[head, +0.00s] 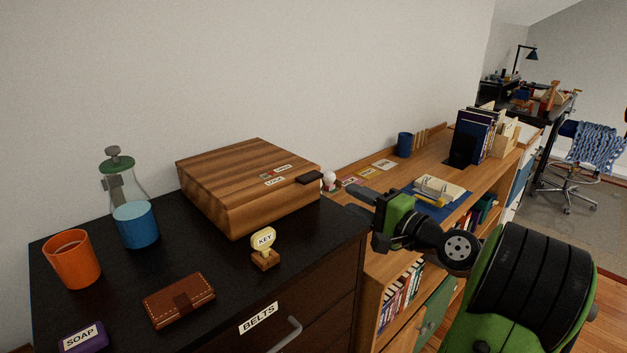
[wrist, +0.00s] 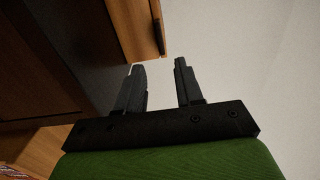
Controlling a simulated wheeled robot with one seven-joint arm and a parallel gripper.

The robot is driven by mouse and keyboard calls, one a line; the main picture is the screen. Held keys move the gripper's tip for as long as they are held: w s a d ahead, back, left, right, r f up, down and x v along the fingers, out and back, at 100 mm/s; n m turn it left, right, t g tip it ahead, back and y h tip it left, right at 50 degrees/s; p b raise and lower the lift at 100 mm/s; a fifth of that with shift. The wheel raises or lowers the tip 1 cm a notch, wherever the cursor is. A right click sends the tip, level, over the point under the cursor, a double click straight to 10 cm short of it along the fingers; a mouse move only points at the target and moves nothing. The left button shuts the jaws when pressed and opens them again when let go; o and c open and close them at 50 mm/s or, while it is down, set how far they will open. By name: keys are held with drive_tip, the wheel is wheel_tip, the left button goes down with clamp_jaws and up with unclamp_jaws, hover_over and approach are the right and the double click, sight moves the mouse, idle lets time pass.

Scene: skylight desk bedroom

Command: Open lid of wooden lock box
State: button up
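The wooden lock box (head: 230,190) sits on the black dresser top against the wall, its striped lid down. Small labels lie on the lid near a dark latch tab (head: 309,178) at its right edge. Part of the box also shows at the top of the wrist view (wrist: 137,25). My gripper (head: 357,200) is to the right of the box, apart from it, beyond the dresser's right edge. Its two fingers stand apart with nothing between them in the wrist view (wrist: 160,68).
On the dresser (head: 215,255) are an orange cup (head: 72,262), a glass bottle (head: 122,180), a blue cup (head: 136,226), a brown wallet (head: 179,300) and a purple soap box (head: 84,338). A lower wooden shelf (head: 375,182) with books and cards stands to the right.

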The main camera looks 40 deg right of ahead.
sight(314, 179)
drive_tip(key=w, duration=0.4)
drive_tip(key=w+a, duration=0.1)
drive_tip(key=w, duration=0.3)
drive_tip(key=w+p, duration=0.1)
drive_tip(key=w, duration=0.3)
drive_tip(key=shift+a, duration=0.35)
drive_tip(key=shift+c, duration=0.4)
clamp_jaws()
